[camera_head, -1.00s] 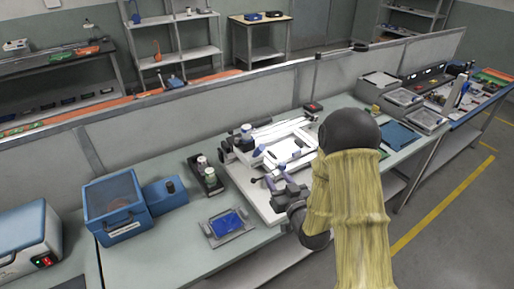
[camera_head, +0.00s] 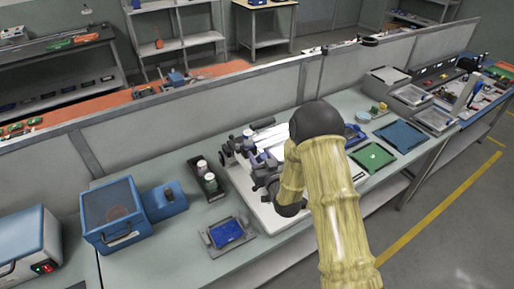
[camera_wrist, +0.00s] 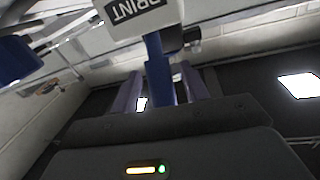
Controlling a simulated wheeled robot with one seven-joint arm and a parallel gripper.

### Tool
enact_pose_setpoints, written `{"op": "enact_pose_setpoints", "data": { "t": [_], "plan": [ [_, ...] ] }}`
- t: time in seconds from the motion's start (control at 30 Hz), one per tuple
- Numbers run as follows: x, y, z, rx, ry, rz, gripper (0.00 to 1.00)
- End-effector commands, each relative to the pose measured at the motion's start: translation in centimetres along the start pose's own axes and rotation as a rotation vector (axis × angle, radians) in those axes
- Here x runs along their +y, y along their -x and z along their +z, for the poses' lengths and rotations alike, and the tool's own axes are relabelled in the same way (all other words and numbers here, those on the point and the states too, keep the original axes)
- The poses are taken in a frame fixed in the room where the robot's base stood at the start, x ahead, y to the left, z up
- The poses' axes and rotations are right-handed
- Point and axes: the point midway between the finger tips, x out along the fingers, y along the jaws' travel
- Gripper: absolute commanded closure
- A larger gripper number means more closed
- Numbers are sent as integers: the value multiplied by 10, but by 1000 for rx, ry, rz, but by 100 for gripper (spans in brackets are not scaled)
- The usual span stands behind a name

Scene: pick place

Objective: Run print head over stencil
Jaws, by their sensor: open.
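My gripper (camera_wrist: 161,76) is open in the wrist view. Its two fingers stand on either side of a blue upright handle (camera_wrist: 153,48), with gaps visible between. The handle meets a white block marked PRINT (camera_wrist: 136,14), which appears to be the print head. In the head view my gripper (camera_head: 262,178) is over the white stencil printer (camera_head: 240,186), near its left side. My arm hides much of the printer, and the stencil cannot be made out clearly.
A blue fixture (camera_head: 228,232) lies in front of the printer. A black tray with jars (camera_head: 207,180) stands to its left, beside a blue box machine (camera_head: 112,212). A green board (camera_head: 372,157) and a blue mat (camera_head: 402,136) lie to the right. A low partition runs behind.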

Motion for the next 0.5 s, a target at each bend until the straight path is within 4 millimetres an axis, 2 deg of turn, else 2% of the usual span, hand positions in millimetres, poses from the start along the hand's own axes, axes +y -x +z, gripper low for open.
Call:
{"op": "enact_pose_setpoints", "data": {
  "t": [0.37, 0.4, 0.5],
  "plan": [
    [-8, -6, 1, 0, 0, -10, 55],
    [-10, -6, 1, -1, 0, -11, 57],
    [-12, -6, 1, -1, 0, -15, 77]
  ]
}}
